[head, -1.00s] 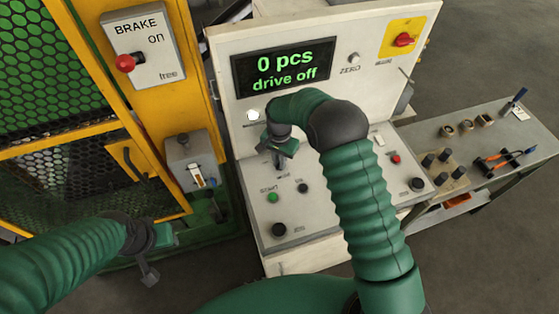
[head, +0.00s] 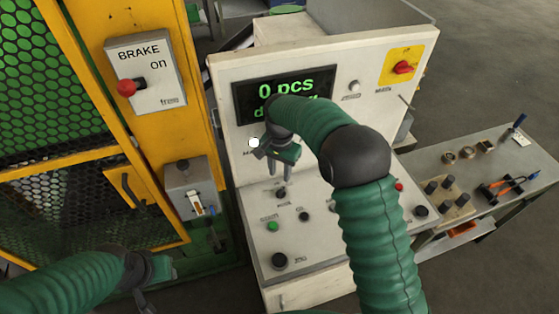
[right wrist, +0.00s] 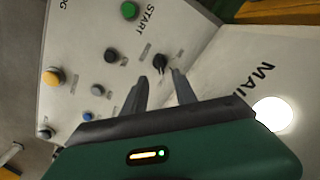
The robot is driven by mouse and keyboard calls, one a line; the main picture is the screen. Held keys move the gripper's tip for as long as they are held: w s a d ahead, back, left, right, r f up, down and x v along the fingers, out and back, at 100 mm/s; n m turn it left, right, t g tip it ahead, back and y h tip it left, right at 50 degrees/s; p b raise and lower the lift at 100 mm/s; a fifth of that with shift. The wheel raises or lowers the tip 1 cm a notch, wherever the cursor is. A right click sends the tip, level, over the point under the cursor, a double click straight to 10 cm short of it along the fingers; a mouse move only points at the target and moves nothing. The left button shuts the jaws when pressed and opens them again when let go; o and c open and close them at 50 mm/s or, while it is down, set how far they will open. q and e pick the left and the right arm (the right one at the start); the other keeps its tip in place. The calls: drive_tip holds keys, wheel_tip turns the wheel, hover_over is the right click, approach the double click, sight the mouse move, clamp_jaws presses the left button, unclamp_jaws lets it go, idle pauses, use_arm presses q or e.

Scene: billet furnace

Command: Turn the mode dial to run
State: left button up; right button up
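The dark knob that appears to be the mode dial (head: 281,192) sits on the sloped control panel (head: 330,240), just below my right gripper (head: 281,172) in the head view. In the right wrist view the dark dial (right wrist: 160,62) shows just beyond and between the two fingertips of my right gripper (right wrist: 160,78). The fingers are apart with nothing between them, clear of the dial. The dial's pointer setting is too small to read. My left gripper (head: 150,278) is at the lower left, away from the panel; its fingers are unclear.
The display (head: 262,92) reads 0 pcs, its lower line mostly covered by my right arm. A green button (head: 272,226) and dark knobs stand close below the dial. A white lamp (head: 254,143) is lit. A brake box (head: 146,75) and side table (head: 480,180) flank the console.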

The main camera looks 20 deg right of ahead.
wheel_tip(320, 180, up, 7)
drive_tip(key=shift+r+b, duration=0.2)
drive_tip(key=shift+b, duration=0.1)
drive_tip(key=s+d+f+n+t+b, duration=0.1)
drive_tip(key=s+f+n, duration=0.3)
drive_tip(key=s, duration=0.7)
drive_tip(key=s+d+f+n+t+b, duration=0.1)
drive_tip(key=s+d+f+n+b, duration=0.1)
drive_tip(key=s+f, duration=0.4)
drive_tip(key=s+d+n, duration=0.1)
drive_tip(key=s+n, duration=0.1)
drive_tip(key=s, duration=0.3)
drive_tip(key=shift+s+n+t, duration=0.3)
drive_tip(key=shift+s+n, duration=0.1)
drive_tip(key=shift+s, duration=0.1)
idle(0.4)
